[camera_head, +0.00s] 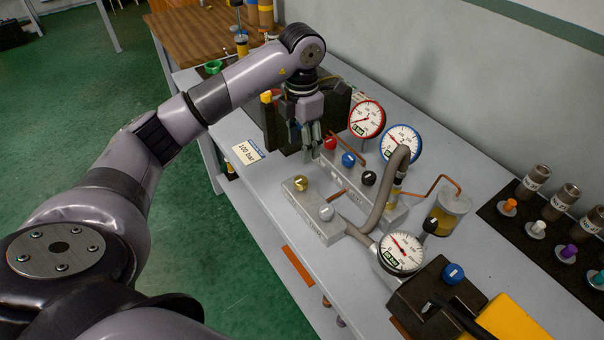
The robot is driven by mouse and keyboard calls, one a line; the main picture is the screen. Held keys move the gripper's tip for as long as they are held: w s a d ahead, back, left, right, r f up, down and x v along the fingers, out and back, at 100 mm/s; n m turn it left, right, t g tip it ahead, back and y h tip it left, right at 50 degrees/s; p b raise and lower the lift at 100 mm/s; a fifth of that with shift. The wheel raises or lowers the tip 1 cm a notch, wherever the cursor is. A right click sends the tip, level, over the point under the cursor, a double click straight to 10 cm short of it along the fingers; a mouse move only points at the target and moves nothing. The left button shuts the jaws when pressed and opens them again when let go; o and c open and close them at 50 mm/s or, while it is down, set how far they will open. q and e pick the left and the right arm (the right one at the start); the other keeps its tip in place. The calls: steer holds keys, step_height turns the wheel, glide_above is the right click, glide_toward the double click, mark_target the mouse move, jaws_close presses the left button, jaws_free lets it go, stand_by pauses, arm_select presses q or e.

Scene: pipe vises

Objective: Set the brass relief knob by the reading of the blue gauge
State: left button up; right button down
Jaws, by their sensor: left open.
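The brass relief knob (300,183) sits on the left end of a low grey block, beside a silver knob (326,212). The blue gauge (401,142) has a white dial in a blue rim and stands behind the block with the red, blue and black knobs. Its red needle shows, but the figures are too small to read. My left gripper (307,155) points down, open and empty, apart from the brass knob and above and behind it in the picture. My right gripper is not in view.
A red gauge (366,119) stands beside the blue one. A bent grey hose (388,190) rises right of the blocks. A silver-rimmed gauge (401,252) stands in front. A "100 bar" card (247,152) lies at left. A black rack (545,225) with fittings is at right.

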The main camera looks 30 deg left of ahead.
mark_target(302, 179)
arm_select(q)
step_height(302, 179, down, 12)
steer(key=shift+r+p, duration=0.25)
steer(key=shift+p, duration=0.95)
steer(key=c, duration=1.2)
steer(key=shift+o, duration=0.2)
